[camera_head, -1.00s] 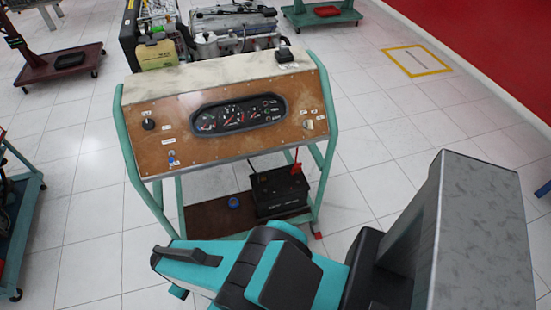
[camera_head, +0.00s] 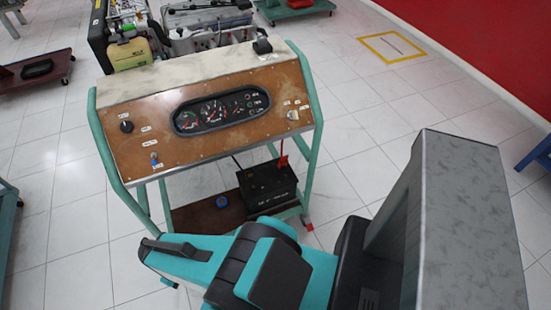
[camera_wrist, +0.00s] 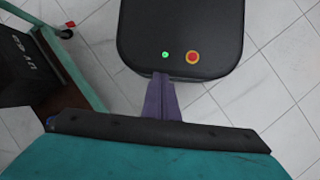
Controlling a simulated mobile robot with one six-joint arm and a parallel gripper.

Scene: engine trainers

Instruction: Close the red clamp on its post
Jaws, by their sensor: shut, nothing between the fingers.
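The red clamp (camera_head: 282,160) stands at the right rear of the black battery (camera_head: 262,190), on the low shelf of the engine trainer. It is small here, and I cannot tell how it sits on its post, which is hidden. A red cable runs up from it. My gripper (camera_wrist: 162,82) shows in the wrist view as purple fingers closed together and empty, pointing down well apart from the battery. Part of the battery's side (camera_wrist: 20,65) shows at the left of that view, without the clamp. In the head view my fingers cannot be made out.
The gauge panel (camera_head: 210,120) and its top overhang the shelf. Green frame legs (camera_head: 310,165) stand beside the battery. A blue round object (camera_head: 222,201) lies on the brown shelf (camera_head: 190,218). Open tiled floor lies to the right.

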